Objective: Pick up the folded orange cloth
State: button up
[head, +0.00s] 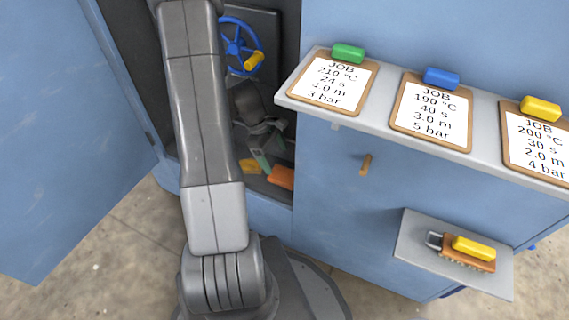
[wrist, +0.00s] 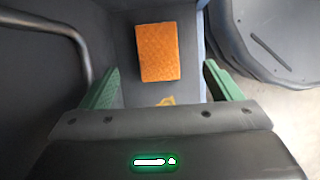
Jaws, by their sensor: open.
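The folded orange cloth (wrist: 158,52) lies flat on the grey floor of the open cabinet, ahead of my gripper in the wrist view. In the head view the cloth (head: 281,178) shows at the cabinet's lower front edge, partly hidden. My gripper (wrist: 160,66) is open and empty. Its green fingers stand wide apart, one to the left and one to the right of the cloth's line, with the cloth centred between them. In the head view my gripper (head: 262,162) is inside the cabinet, just left of the cloth; I cannot tell its exact height above it.
A small yellow-orange piece (head: 249,166) lies near the cloth. A blue handwheel (head: 240,47) is above at the back. The open blue door (head: 60,130) is at left. A shelf (head: 340,112) with clipboards is at right; a lower shelf (head: 410,250) holds a brush.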

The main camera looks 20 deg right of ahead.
aim_at(283, 174)
jog(key=shift+w+d+f, duration=0.25)
jog(key=shift+w+f, duration=0.05)
jog(key=shift+f, duration=0.05)
jog(key=shift+d+f, duration=0.15)
jog(key=shift+f, duration=0.1)
jog(key=shift+a+b+x, duration=0.2)
jog(key=shift+b+x, duration=0.75)
jog(key=shift+x, duration=0.75)
jog(key=shift+a+b+x, duration=0.15)
jog(key=shift+b+x, duration=0.8)
jog(key=shift+x, duration=0.8)
jog(key=shift+s+f, duration=0.1)
jog(key=shift+f, duration=0.2)
jog(key=c, duration=1.1)
